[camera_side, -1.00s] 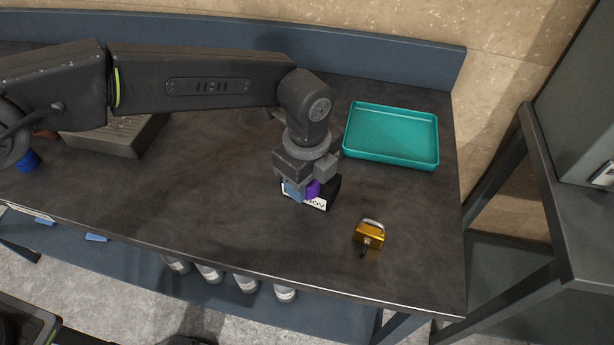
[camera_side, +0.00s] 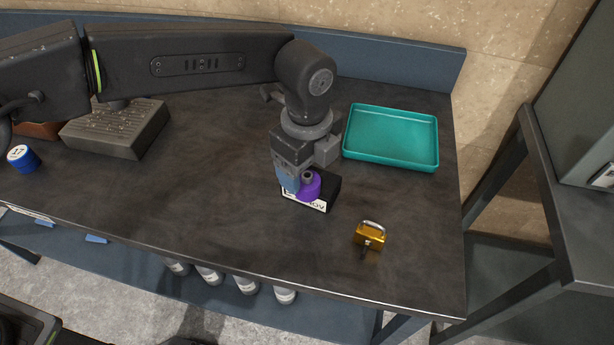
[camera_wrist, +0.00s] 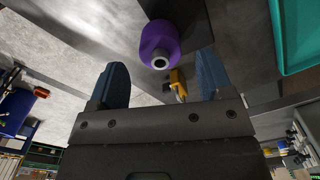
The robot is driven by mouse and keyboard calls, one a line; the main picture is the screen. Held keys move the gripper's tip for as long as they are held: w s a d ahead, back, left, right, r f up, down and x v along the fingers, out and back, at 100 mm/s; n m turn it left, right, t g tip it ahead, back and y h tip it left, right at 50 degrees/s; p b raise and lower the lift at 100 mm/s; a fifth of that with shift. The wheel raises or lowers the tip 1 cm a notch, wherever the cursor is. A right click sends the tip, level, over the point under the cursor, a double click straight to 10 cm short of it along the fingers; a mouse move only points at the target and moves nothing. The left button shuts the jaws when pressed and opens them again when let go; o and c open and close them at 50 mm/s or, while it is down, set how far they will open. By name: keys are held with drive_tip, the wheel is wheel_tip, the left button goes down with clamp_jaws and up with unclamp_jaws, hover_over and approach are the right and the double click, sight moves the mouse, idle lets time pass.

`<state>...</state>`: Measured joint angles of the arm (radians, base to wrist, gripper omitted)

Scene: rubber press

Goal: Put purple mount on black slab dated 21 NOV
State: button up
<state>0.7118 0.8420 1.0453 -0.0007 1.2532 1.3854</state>
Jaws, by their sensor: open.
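The purple mount (camera_side: 309,187) is a round purple piece with a grey stub on top. It rests on the black slab (camera_side: 328,190), whose white label on the front side is partly hidden, so I cannot read its full date. In the wrist view, the purple mount (camera_wrist: 160,45) shows just beyond the fingers, with the dark slab behind it. My gripper (camera_side: 291,182) is open, close to the mount and on its left in the side view. In the wrist view the two blue fingers of my gripper (camera_wrist: 162,85) are apart with nothing between them.
A teal tray (camera_side: 391,137) lies at the back right. A gold padlock-like piece (camera_side: 369,236) lies near the front right. A grey block (camera_side: 115,127), a blue cylinder marked 17 (camera_side: 23,158) and a brown object (camera_side: 37,130) are at the left. The table's middle is clear.

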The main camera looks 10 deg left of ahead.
wheel_tip(320, 180, up, 8)
idle(0.4)
drive_tip(key=s+a+r+n+t, duration=0.1)
drive_tip(key=a+r+n, duration=0.3)
drive_tip(key=a, duration=0.3)
drive_tip(key=s+a+r+n+t+h, duration=0.1)
drive_tip(key=a+r+n, duration=0.2)
drive_tip(key=a, duration=0.4)
drive_tip(key=s+a+r+n+t, duration=0.15)
drive_tip(key=a+r+n, duration=0.25)
drive_tip(key=a, duration=0.4)
drive_tip(key=s+a+f+n+t, duration=0.1)
drive_tip(key=s+a+f+n, duration=0.2)
drive_tip(key=s+a+n, duration=0.3)
drive_tip(key=s+a+f+n+t+y, duration=0.1)
drive_tip(key=s+a+f+n, duration=0.2)
drive_tip(key=s+a+n, duration=0.4)
drive_tip(key=s+a, duration=0.1)
drive_tip(key=s, duration=0.2)
drive_tip(key=shift+f, duration=0.25)
drive_tip(key=shift+o, duration=0.5)
